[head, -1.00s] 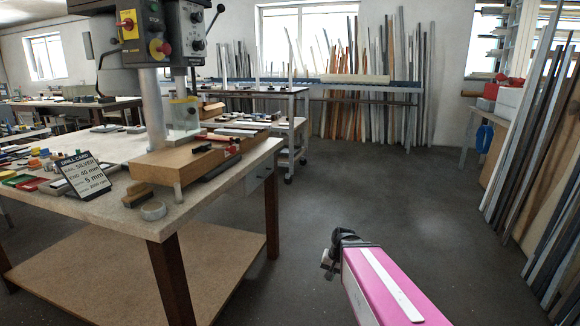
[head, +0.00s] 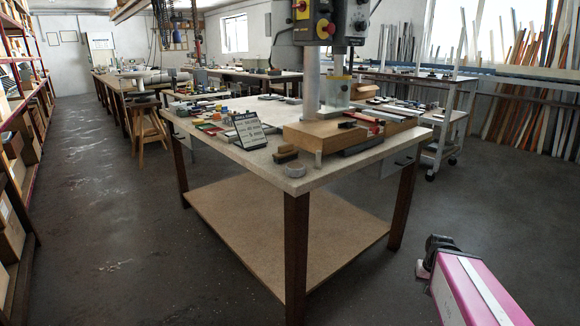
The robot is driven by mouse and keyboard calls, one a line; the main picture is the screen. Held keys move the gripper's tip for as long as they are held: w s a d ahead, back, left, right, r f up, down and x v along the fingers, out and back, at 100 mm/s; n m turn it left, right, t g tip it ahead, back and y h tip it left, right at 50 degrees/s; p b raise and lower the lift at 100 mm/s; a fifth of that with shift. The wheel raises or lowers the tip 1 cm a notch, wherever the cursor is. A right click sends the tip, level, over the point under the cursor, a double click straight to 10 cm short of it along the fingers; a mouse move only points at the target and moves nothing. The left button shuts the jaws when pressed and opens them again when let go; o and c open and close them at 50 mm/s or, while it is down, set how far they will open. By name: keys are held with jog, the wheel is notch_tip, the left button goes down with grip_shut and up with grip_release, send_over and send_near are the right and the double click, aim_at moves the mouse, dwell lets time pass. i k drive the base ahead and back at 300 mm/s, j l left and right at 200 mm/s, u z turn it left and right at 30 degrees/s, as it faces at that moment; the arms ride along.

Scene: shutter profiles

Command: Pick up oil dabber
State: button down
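A small brown and dark piece (head: 285,153) lies on the near part of the workbench top (head: 240,155), in front of the wooden block under the drill press. It may be the oil dabber, but it is too small to be sure. My gripper (head: 432,252) is dark, at the end of my pink arm at the lower right. It is over the floor, to the right of the bench and well apart from the brown piece. I cannot make out whether its fingers are open.
The bench has a lower shelf (head: 290,225) and dark legs. Shelving (head: 20,130) lines the left. Grey floor (head: 110,220) is clear between.

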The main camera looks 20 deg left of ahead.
aim_at(318, 164)
jog(key=u, duration=1.15)
